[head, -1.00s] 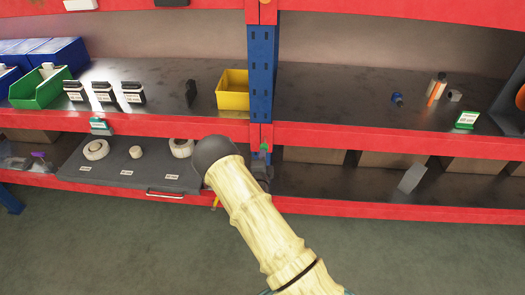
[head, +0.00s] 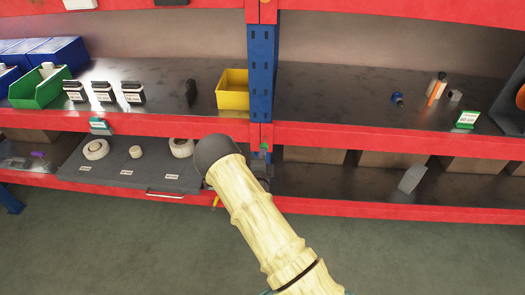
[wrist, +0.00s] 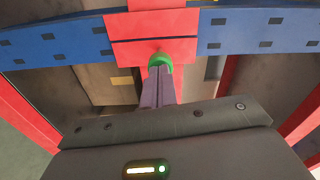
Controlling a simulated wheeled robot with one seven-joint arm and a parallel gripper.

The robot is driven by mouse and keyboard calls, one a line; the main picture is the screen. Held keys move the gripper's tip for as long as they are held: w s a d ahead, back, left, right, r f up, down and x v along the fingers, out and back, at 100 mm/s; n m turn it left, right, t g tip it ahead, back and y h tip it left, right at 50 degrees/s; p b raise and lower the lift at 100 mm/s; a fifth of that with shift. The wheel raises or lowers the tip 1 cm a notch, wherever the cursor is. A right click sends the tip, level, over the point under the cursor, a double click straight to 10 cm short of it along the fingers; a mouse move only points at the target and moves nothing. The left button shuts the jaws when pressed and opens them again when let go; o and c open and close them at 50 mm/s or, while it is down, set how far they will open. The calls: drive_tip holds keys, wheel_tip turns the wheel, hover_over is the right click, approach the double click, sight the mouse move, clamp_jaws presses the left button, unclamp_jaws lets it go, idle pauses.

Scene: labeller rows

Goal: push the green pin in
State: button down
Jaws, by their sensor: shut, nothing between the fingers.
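The green pin (wrist: 160,61) shows in the wrist view as a round green head on the red joint plate (wrist: 153,24) of the blue rack post. In the head view the green pin (head: 264,149) is a small green spot on the post, just right of my arm's dark wrist. My gripper (wrist: 160,72) is shut and empty. Its fingertips point at the green head and overlap its lower part in the wrist view. I cannot tell how deep the pin sits. In the head view my arm hides most of the gripper.
A yellow bin (head: 232,90) stands on the upper shelf left of the blue post (head: 262,70). Below, a dark pull-out tray (head: 120,172) holds white rolls. The red shelf beams run close on both sides of the post. The floor in front is clear.

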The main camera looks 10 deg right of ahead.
drive_tip(key=shift+b+x, duration=0.8)
drive_tip(key=shift+x, duration=0.4)
idle(0.8)
drive_tip(key=shift+v, duration=2.5)
drive_tip(key=s+r+n+g+y, duration=0.2)
drive_tip(key=s+r+n+g, duration=0.2)
drive_tip(key=s, duration=0.6)
drive_tip(key=s+r+n+g+y, duration=0.1)
drive_tip(key=s+r+n+g, duration=0.3)
drive_tip(key=s+n, duration=0.5)
drive_tip(key=s+r+n+g+y, duration=0.2)
drive_tip(key=s+r+n+g, duration=0.3)
drive_tip(key=s, duration=0.6)
drive_tip(key=shift+s+n+g+y, duration=0.15)
drive_tip(key=shift+n+g+y, duration=0.15)
drive_tip(key=shift+n+g, duration=0.5)
